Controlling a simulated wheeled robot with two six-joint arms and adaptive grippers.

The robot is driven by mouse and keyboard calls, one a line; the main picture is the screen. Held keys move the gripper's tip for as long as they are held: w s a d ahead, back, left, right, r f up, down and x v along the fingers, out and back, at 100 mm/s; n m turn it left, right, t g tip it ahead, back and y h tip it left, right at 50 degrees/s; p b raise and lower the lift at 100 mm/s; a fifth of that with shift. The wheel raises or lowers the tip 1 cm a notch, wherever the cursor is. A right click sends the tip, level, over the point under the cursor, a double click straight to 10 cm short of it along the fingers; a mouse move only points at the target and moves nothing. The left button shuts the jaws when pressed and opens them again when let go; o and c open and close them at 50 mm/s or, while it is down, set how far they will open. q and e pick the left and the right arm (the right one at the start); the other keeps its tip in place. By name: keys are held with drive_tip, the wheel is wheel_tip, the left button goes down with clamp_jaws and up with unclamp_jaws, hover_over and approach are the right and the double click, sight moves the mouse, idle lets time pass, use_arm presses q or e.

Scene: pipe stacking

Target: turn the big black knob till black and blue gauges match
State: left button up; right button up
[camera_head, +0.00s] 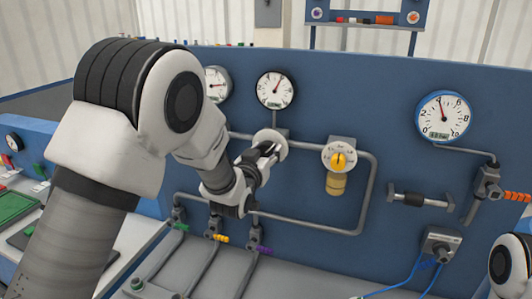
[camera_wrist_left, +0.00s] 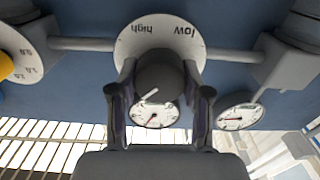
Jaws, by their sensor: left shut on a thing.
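The big black knob (camera_wrist_left: 160,75) sits on a round white dial plate (camera_wrist_left: 135,40) marked "low" and "high" in the left wrist view. My left gripper (camera_head: 267,150) is shut on the knob, with one finger on each side; in the head view the gripper hides most of it. Above the dial is the black-rimmed gauge (camera_head: 276,90), its red needle pointing up and slightly right. The blue-rimmed gauge (camera_head: 443,117) is at the right of the panel, its needle pointing up and slightly left. My right gripper is out of view.
A yellow knob (camera_head: 338,160) on a white dial is to the right. Another gauge (camera_head: 217,84) is partly behind my left arm. Grey pipes (camera_head: 310,226) run along the blue panel. A grey T-handle (camera_head: 420,200) is below the blue-rimmed gauge.

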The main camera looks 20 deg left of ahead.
use_arm(q)
drive_tip(key=shift+f+n+b, duration=0.25)
drive_tip(key=shift+n+b, duration=0.95)
drive_tip(key=n+b, duration=0.2)
drive_tip(key=n, duration=0.1)
drive_tip(key=shift+n+b, duration=0.3)
drive_tip(key=shift+b, duration=0.1)
drive_tip(key=n+b, duration=0.2)
drive_tip(key=n, duration=0.1)
drive_tip(key=shift+a+r+n+b, duration=0.1)
drive_tip(key=shift+n+b, duration=0.5)
drive_tip(key=shift+n, duration=0.6)
drive_tip(key=o, duration=1.2)
drive_tip(key=shift+c, duration=0.2)
drive_tip(key=shift+s+r, duration=0.1)
